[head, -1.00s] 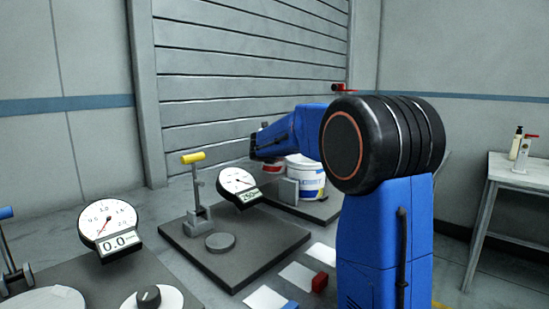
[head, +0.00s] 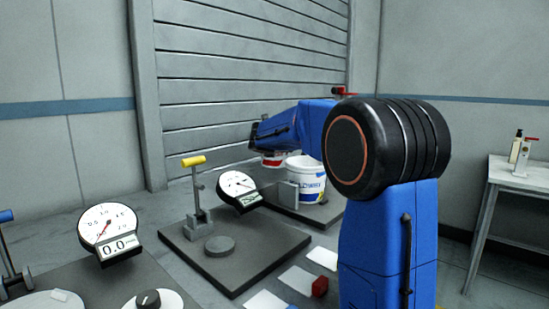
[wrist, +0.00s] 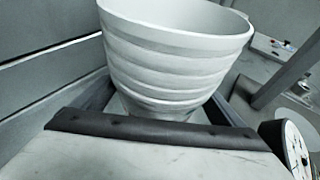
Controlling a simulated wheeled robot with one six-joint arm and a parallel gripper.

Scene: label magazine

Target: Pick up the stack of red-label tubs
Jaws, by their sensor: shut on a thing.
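The stack of red-label tubs (head: 272,160) shows under my forearm in the head view, with a bit of red label visible and the rest hidden. In the wrist view the stack (wrist: 175,62) is large and pale, with several nested rims, and tapers down between the jaws. My gripper (wrist: 160,108) is shut on it, one finger on each side. In the head view the gripper itself is mostly hidden behind the arm's end. I cannot see clearly how far the stack's base is from the surface below.
A white tub with a blue label (head: 305,180) stands just right of the stack, beside a small grey plate (head: 288,195). A dial gauge (head: 239,186) and a yellow-handled lever post (head: 194,175) stand in front. A shutter wall (head: 240,90) is close behind.

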